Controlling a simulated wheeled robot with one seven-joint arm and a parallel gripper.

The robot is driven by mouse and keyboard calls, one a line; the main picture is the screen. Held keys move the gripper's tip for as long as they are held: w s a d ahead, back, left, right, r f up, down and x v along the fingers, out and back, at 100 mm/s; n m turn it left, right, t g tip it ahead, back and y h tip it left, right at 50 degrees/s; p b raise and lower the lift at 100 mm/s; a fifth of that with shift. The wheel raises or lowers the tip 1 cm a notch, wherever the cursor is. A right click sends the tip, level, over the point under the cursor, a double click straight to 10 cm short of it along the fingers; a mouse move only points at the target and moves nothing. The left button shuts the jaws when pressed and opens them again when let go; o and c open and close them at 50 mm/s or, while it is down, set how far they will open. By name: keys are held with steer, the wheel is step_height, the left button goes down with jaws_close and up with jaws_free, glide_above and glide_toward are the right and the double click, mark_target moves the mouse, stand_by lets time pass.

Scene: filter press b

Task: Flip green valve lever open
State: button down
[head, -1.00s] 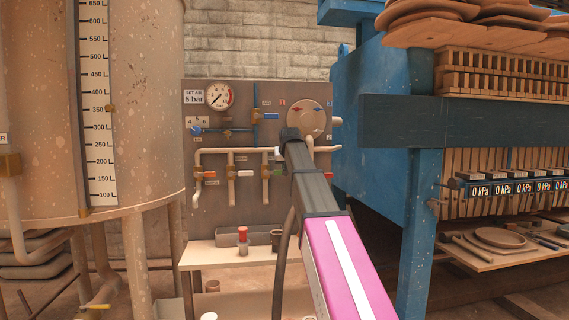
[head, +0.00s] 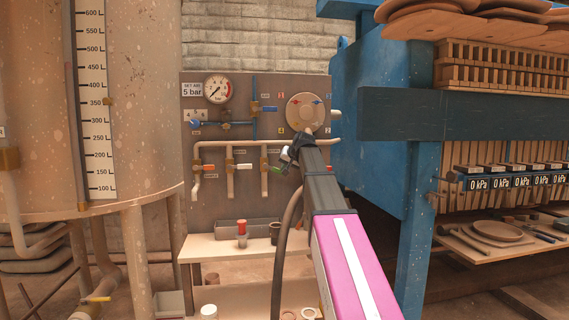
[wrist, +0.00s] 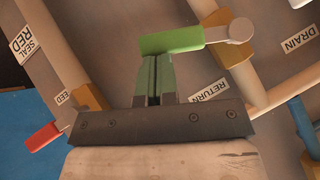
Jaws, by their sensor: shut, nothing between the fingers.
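The green valve lever (head: 277,170) is on the third pipe from the left on the grey panel, pointing right of the pipe. In the wrist view the green lever (wrist: 172,40) stretches left from its pale round pivot (wrist: 240,29), at an angle across the pipe, by the RETURN label (wrist: 209,90). My gripper (head: 287,155) is beside the lever in the head view. In the wrist view my gripper (wrist: 154,58) is shut and empty, its tips right at the lever's lower edge. I cannot tell whether they touch it.
Other valves carry a red (head: 208,167) and a white lever (head: 245,166). Below the panel is a shelf (head: 212,246) with a red-topped item (head: 241,228). The blue press (head: 368,130) stands right.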

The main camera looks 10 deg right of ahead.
steer(key=a+f+m+t+y, duration=0.2)
steer(key=a+f+m+y, duration=0.3)
steer(key=f+y, duration=0.2)
steer(key=shift+f, duration=0.4)
stand_by(0.4)
steer(key=shift+a+f, duration=0.1)
steer(key=shift+a, duration=0.1)
stand_by(0.5)
steer(key=v, duration=1.1)
steer(key=shift+f, duration=0.2)
steer(key=shift+d, duration=0.1)
